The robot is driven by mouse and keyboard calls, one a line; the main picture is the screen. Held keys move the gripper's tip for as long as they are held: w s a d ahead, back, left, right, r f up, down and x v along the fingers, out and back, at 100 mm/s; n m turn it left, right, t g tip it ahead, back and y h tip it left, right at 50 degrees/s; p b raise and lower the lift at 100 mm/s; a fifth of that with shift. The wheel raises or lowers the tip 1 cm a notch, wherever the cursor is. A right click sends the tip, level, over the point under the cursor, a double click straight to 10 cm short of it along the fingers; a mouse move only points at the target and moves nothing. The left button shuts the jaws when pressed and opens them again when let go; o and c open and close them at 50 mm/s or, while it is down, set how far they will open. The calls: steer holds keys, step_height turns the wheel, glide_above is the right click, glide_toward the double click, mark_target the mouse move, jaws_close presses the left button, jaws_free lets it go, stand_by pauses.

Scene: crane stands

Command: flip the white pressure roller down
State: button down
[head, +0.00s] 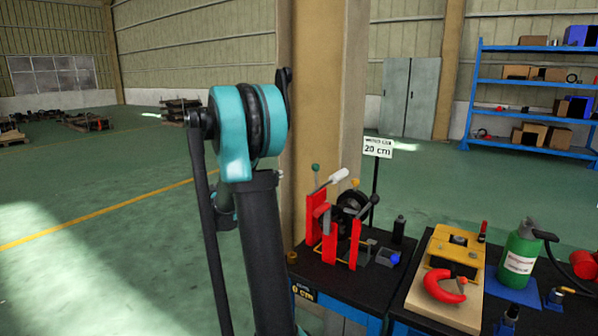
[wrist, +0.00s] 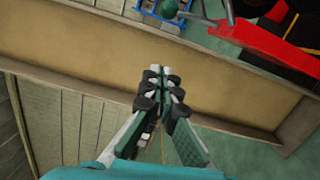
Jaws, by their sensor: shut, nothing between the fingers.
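The white pressure roller (head: 339,176) sits on a raised arm at the top of the red-posted crane stand (head: 313,220) and tilts up to the right. A black wheel (head: 352,205) stands just below and right of it. My gripper (wrist: 160,88) is shut and empty in the wrist view, against a beige pillar behind. In the head view it is hidden or not clear behind my arm. In the wrist view a red part of the stand (wrist: 268,40) and a green knob (wrist: 169,9) lie beyond the fingertips; the roller is not clear there.
The beige pillar (head: 318,90) rises behind the stand. A sign (head: 378,147) on a pole stands behind it. The table (head: 345,285) also holds a small grey-and-blue box (head: 388,257). Right of it are a red clamp (head: 444,287) and a green bottle (head: 520,250). Open floor lies left.

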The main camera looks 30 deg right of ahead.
mark_target(315, 168)
steer(key=d, duration=1.1)
steer(key=shift+s+d+r, duration=0.3)
steer(key=shift+s+d, duration=0.05)
steer(key=shift+s, duration=0.05)
steer(key=shift+s+d+r+m, duration=0.1)
steer(key=shift+s+r+m, duration=0.05)
steer(key=shift+s+m, duration=0.3)
steer(key=shift+s+d+r+m, duration=0.15)
steer(key=shift+s+d+m, duration=0.15)
steer(key=shift+s+m, duration=0.45)
steer(key=shift+s+d+r+m, duration=0.15)
steer(key=shift+s+d+m, duration=0.25)
steer(key=shift+m, duration=0.5)
steer(key=shift+s+d+f+m+y, duration=0.1)
steer(key=shift+s+d+m+y, duration=0.1)
steer(key=shift+s+m, duration=0.4)
steer(key=shift+s+d+f+m+y, duration=0.15)
steer(key=shift+s+d+m, duration=0.1)
steer(key=shift+s+m, duration=0.4)
steer(key=shift+s+d+f+m+y, duration=0.1)
steer(key=shift+s+d+m+y, duration=0.1)
steer(key=shift+s+m, duration=0.4)
steer(key=shift+s, duration=0.25)
